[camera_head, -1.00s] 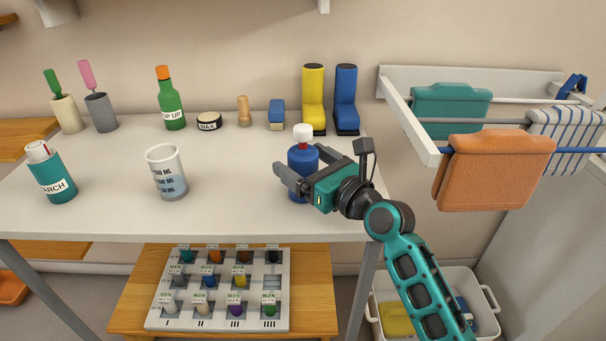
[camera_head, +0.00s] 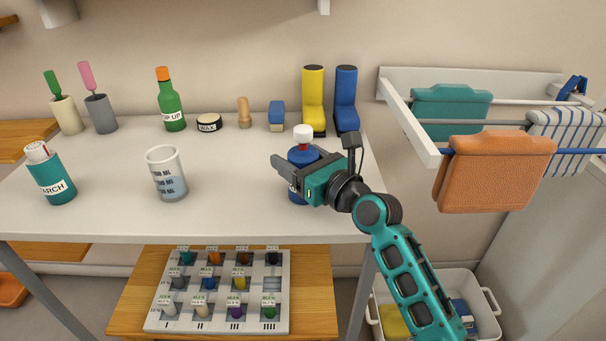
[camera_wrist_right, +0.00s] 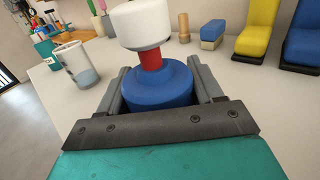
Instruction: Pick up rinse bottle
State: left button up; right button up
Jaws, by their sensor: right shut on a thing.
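The rinse bottle (camera_head: 302,155) is blue with a red neck and a white cap, and stands upright near the right end of the table. My right gripper (camera_head: 296,172) is shut on its blue body, below the red neck. In the right wrist view the bottle (camera_wrist_right: 158,87) sits between the two grey fingers, with the white cap close to the camera. The gripper hides much of the bottle's lower body in the head view. My left gripper is not in view.
A measuring cup (camera_head: 166,173) and a teal starch container (camera_head: 51,174) stand to the left on the table (camera_head: 230,210). A green bottle (camera_head: 171,103), wax tin (camera_head: 209,122), brush (camera_head: 277,115) and boots (camera_head: 313,98) line the back. A towel rack (camera_head: 408,130) is at right.

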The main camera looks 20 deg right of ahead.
aim_at(297, 125)
jog(key=shift+c, duration=0.8)
jog(key=shift+r, duration=0.25)
jog(key=shift+r+p, duration=0.6)
jog(key=shift+r, duration=0.55)
notch_tip(297, 125, up, 4)
jog(key=shift+r+p, duration=0.15)
jog(key=shift+p, duration=0.65)
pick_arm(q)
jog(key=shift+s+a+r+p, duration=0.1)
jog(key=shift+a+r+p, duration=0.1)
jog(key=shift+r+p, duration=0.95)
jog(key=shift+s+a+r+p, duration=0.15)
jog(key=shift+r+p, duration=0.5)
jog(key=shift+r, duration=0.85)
pick_arm(e)
notch_tip(297, 125, up, 13)
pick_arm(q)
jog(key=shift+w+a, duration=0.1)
pick_arm(e)
jog(key=shift+a, duration=0.1)
